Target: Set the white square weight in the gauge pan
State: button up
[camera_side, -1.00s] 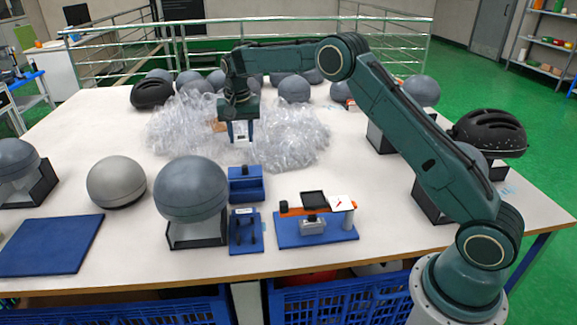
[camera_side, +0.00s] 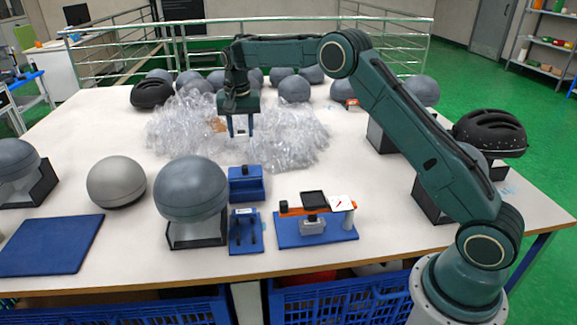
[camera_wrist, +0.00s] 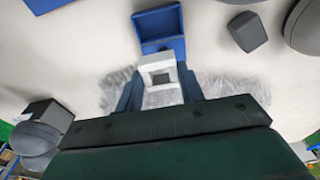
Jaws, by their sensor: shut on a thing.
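The white square weight (camera_wrist: 157,64) is between the fingers of my gripper (camera_wrist: 160,88) in the wrist view; a dark square shows on its face. In the side view my gripper (camera_side: 240,132) points down, shut on the weight, in front of the clear plastic heap. The gauge (camera_side: 325,232) stands nearer the camera and to the right, on a blue base. Its dark square pan (camera_side: 313,197) is empty and sits beside a white dial (camera_side: 342,203). My gripper is well behind and left of the pan.
A blue open box (camera_side: 246,188) stands between my gripper and the front edge; it also shows in the wrist view (camera_wrist: 160,28). A blue stand (camera_side: 246,238) and a big grey dome (camera_side: 191,187) are nearby. Crumpled clear plastic (camera_side: 290,135) surrounds the gripper's area.

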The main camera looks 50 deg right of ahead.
jog(key=shift+s+r, duration=0.2)
jog(key=shift+s, duration=0.65)
jog(key=s, duration=1.1)
send_over(314, 199)
jog(key=f, duration=0.1)
jog(key=shift+a+f, duration=0.1)
jog(key=shift+f, duration=0.15)
jog(key=shift+f, duration=2.9)
jog(key=shift+f, duration=0.95)
jog(key=o, duration=0.8)
jog(key=shift+o, duration=0.2)
